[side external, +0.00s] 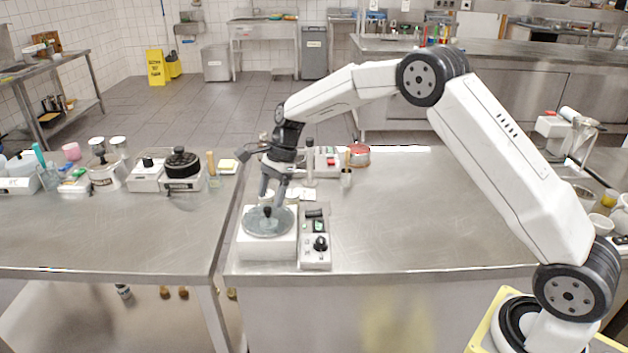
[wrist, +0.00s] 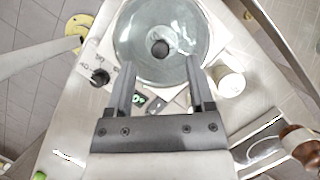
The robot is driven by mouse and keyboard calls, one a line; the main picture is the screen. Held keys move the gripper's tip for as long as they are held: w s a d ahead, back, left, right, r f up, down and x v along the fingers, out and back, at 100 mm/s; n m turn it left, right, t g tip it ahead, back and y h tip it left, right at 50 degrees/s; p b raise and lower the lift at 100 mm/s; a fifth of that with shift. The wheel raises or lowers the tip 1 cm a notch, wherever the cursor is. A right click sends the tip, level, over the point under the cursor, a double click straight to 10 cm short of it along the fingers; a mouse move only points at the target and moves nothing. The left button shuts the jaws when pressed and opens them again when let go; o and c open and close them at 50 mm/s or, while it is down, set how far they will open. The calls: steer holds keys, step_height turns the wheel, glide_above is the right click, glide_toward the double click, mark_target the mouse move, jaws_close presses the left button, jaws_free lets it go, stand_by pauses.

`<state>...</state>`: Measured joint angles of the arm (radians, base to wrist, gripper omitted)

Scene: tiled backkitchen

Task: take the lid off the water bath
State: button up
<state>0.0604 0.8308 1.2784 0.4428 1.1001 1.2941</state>
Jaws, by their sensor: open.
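The water bath (side external: 267,246) is a white box near the front edge of the steel table, with a control panel (side external: 316,252) on its right side. Its round, glassy grey lid (side external: 256,225) lies on top, with a dark knob (side external: 267,211) at the centre. In the wrist view the lid (wrist: 135,42) and its knob (wrist: 160,48) are at the top, beyond my fingertips. My gripper (side external: 273,196) is open and points down just above the lid. In the wrist view my gripper (wrist: 160,72) has nothing between its fingers, and the knob lies roughly in line with the gap.
A white cup (wrist: 230,82) stands close beside the bath in the wrist view. Several appliances, including a black-topped one (side external: 182,166), stand at the left. The table right of the control panel is clear.

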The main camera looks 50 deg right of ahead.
mark_target(267, 208)
steer(key=shift+x, duration=1.6)
jaws_close()
